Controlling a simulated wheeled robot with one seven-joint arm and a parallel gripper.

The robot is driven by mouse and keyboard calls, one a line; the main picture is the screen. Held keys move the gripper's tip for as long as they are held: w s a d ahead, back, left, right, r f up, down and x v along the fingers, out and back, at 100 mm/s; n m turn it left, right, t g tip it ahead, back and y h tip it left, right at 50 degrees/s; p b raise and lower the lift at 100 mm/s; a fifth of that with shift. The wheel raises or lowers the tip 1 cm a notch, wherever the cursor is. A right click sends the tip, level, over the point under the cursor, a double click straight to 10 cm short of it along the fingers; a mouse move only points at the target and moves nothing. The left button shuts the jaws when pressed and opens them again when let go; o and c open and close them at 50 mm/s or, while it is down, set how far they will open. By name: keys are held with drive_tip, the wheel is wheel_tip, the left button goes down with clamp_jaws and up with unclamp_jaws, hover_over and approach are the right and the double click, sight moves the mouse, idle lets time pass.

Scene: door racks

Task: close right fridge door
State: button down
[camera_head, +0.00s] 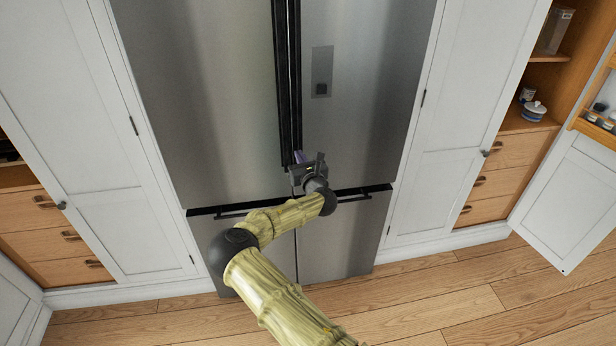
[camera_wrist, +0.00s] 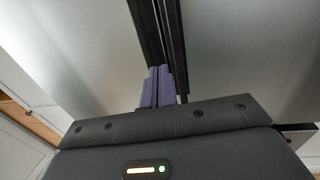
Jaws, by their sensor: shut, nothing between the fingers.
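The right fridge door (camera_head: 365,90) is a steel panel with a small dispenser, and it looks flush with the left fridge door (camera_head: 205,90). Two long black vertical handles (camera_head: 287,70) run side by side at the seam between them. My gripper (camera_head: 299,157) is at the lower ends of these handles. In the wrist view my purple fingers (camera_wrist: 157,86) are shut together with nothing between them, close in front of the dark handles (camera_wrist: 162,30). I cannot tell whether they touch the door or a handle.
Lower fridge drawers with black horizontal handles (camera_head: 240,210) sit below my gripper. White cabinets (camera_head: 80,120) flank the fridge. At the right, an open white cabinet door (camera_head: 568,200) sticks out beside shelves. The wooden floor (camera_head: 450,295) in front is clear.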

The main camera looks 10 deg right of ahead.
drive_tip(key=b+v, duration=0.2)
drive_tip(key=v, duration=0.6)
drive_tip(key=shift+b, duration=0.3)
drive_tip(key=shift+f, duration=0.1)
